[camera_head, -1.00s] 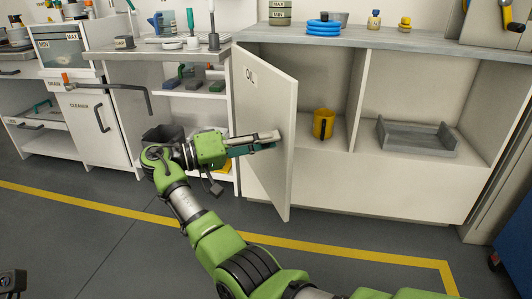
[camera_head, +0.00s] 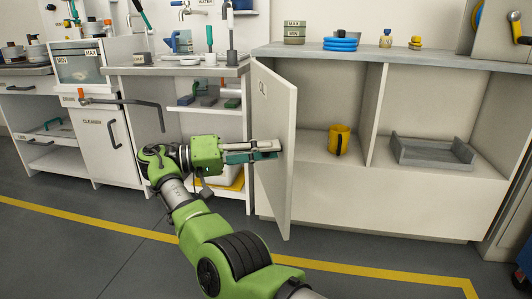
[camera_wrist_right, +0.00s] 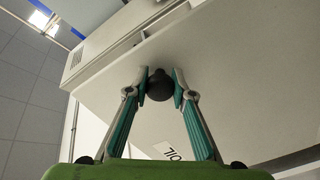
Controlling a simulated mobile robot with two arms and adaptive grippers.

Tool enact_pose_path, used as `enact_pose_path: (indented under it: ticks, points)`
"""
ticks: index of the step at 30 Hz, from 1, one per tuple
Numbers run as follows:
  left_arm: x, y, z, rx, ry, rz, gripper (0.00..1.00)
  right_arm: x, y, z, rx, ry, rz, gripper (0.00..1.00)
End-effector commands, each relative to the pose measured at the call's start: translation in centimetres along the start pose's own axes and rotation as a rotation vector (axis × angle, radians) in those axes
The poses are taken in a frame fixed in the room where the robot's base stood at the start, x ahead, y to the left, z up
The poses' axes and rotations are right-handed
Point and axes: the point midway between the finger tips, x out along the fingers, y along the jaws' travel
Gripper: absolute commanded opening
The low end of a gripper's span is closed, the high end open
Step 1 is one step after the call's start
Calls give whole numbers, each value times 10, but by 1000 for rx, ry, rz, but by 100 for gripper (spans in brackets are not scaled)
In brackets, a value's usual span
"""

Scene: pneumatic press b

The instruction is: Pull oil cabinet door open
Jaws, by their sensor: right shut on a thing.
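The white oil cabinet door (camera_head: 277,140) stands swung out from the cabinet in the head view, showing the shelf space behind it. Its OIL label (camera_head: 263,88) is seen at a steep angle; the label also shows in the right wrist view (camera_wrist_right: 168,151). My right gripper (camera_head: 278,148) is at the door's outer face. In the right wrist view its two fingertips (camera_wrist_right: 160,84) are closed around a dark round knob (camera_wrist_right: 159,85) on the door. My left gripper is not in view.
Inside the open cabinet are a yellow mug (camera_head: 339,140) and, in the right compartment, a grey tray (camera_head: 432,151). The counter above (camera_head: 370,52) carries blue rings and small bottles. The cleaner cabinet (camera_head: 95,135) stands at left. The grey floor in front has a yellow line.

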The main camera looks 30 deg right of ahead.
Motion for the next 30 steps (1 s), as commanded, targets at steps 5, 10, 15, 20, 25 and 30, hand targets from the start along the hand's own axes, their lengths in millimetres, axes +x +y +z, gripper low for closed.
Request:
enact_pose_path:
  ticks: [5, 10, 15, 20, 25, 30]
  points:
    - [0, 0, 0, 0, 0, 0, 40, 0, 0, 1, -1, -2, -1, 0]
    - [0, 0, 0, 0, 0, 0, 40, 1, 0, 0, -1, -2, -1, 40]
    - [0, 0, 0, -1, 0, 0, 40, 0, 0, 0, -1, -1, -1, 40]
    - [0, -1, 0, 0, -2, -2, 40, 0, 4, -3, 1, -1, -1, 40]
    - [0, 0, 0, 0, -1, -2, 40, 0, 25, -18, 6, -1, -1, 40]
    - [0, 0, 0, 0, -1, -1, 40, 0, 56, -40, 12, 1, 3, 40]
